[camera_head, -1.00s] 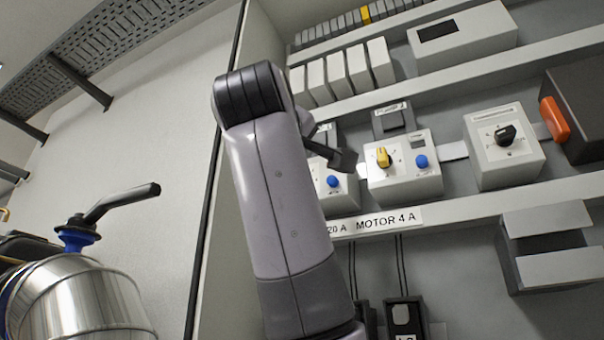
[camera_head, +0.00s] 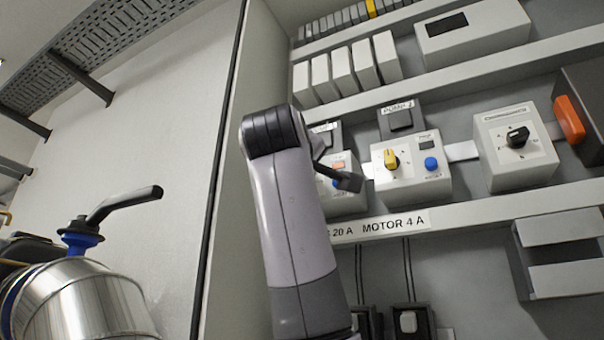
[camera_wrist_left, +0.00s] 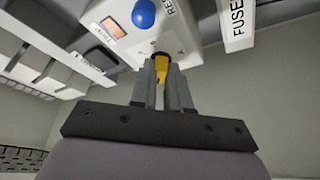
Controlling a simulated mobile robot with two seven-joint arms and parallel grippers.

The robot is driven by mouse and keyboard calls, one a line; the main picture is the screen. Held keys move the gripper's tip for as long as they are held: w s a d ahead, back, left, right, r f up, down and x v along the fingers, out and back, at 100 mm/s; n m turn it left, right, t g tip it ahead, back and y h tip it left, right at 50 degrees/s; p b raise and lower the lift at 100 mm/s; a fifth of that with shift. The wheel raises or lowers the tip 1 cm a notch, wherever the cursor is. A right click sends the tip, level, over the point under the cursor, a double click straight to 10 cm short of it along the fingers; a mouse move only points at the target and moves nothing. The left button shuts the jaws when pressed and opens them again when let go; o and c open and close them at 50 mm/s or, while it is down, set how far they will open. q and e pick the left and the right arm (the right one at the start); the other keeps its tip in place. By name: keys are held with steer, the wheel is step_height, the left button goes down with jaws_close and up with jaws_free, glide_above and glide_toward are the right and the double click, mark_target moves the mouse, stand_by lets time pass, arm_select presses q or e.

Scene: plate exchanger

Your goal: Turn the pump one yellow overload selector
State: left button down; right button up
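The pump one overload box (camera_head: 346,203) is partly hidden behind my left arm in the head view, and its yellow selector is out of sight there. In the left wrist view, the box (camera_wrist_left: 188,22) shows a blue reset button (camera_wrist_left: 144,13) and an orange trip window (camera_wrist_left: 113,27). The yellow selector (camera_wrist_left: 161,66) sits between the two fingertips of my left gripper (camera_wrist_left: 162,82). The fingers are close together with the selector filling the gap, and look shut on it. My right gripper is in neither view.
The PUMP 2 box (camera_head: 411,184), with its own yellow selector (camera_head: 391,160), is just to the right. Further right are a box with a black knob (camera_head: 516,152) and an orange handle (camera_head: 569,118). A silver vessel (camera_head: 85,300) with a lever valve stands at lower left.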

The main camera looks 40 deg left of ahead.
arm_select(q)
steer(key=shift+f+m, duration=0.1)
steer(key=shift+m, duration=0.2)
steer(key=m+t+h+b, duration=0.1)
steer(key=m, duration=0.3)
steer(key=m+t+h+b, duration=0.1)
steer(key=m+t+h, duration=0.1)
steer(key=m, duration=0.2)
steer(key=m+t+h+b, duration=0.1)
steer(key=m+h, duration=0.1)
steer(key=m, duration=0.2)
steer(key=shift+s+a+f+m+b, duration=0.1)
steer(key=shift+s+a+m+b, duration=0.05)
steer(key=shift+a+m+b, duration=0.25)
steer(key=shift+m, duration=0.3)
steer(key=c, duration=1.1)
jaws_free()
